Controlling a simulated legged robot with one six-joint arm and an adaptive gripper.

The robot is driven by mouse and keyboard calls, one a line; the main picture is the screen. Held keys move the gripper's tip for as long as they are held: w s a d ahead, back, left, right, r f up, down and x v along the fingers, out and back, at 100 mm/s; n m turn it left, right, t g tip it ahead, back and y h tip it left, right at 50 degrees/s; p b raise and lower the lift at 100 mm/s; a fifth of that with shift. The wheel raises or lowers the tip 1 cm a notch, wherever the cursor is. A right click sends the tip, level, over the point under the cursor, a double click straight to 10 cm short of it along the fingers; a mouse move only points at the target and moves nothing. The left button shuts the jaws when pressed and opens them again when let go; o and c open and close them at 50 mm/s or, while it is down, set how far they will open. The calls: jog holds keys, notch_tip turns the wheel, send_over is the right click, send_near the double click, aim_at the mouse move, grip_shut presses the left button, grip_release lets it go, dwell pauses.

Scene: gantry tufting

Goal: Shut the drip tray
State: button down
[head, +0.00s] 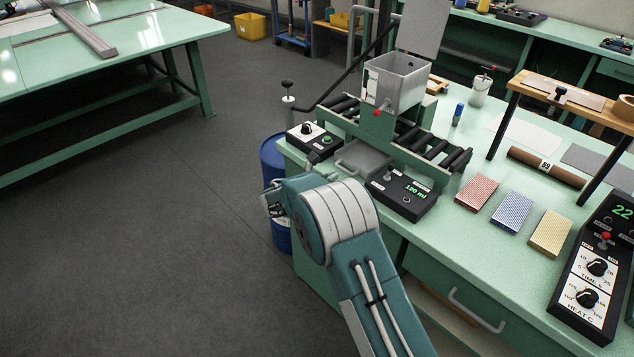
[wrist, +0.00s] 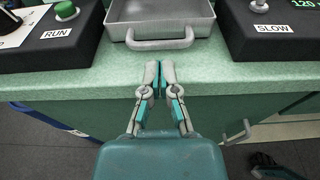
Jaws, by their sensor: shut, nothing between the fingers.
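The drip tray (head: 362,158) is a shallow grey metal tray below the roller stand on the green bench. It sticks out toward the bench's front edge, between two black control boxes. In the wrist view, the tray (wrist: 160,12) is at the top centre, with its looped handle (wrist: 160,42) facing me. My gripper (wrist: 159,76) is shut and empty, its fingertips in front of the handle and apart from it in the picture. In the head view my arm hides most of the gripper. The tray's back end is hidden under the rollers.
The RUN box (wrist: 50,38) with a green button stands left of the tray, and the SLOW box (wrist: 270,30) stands right. Rollers (head: 420,142) and a metal hopper (head: 397,82) are above. A blue drum (head: 272,160) stands beside the bench.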

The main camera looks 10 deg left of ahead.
aim_at(350, 165)
jog(key=shift+x, duration=1.4)
jog(key=x, duration=0.3)
jog(key=r+x, duration=0.1)
jog(key=shift+w+d+f, duration=0.15)
jog(key=shift+w+d, duration=0.1)
jog(key=shift+w, duration=0.1)
jog(key=shift+s+a, duration=0.1)
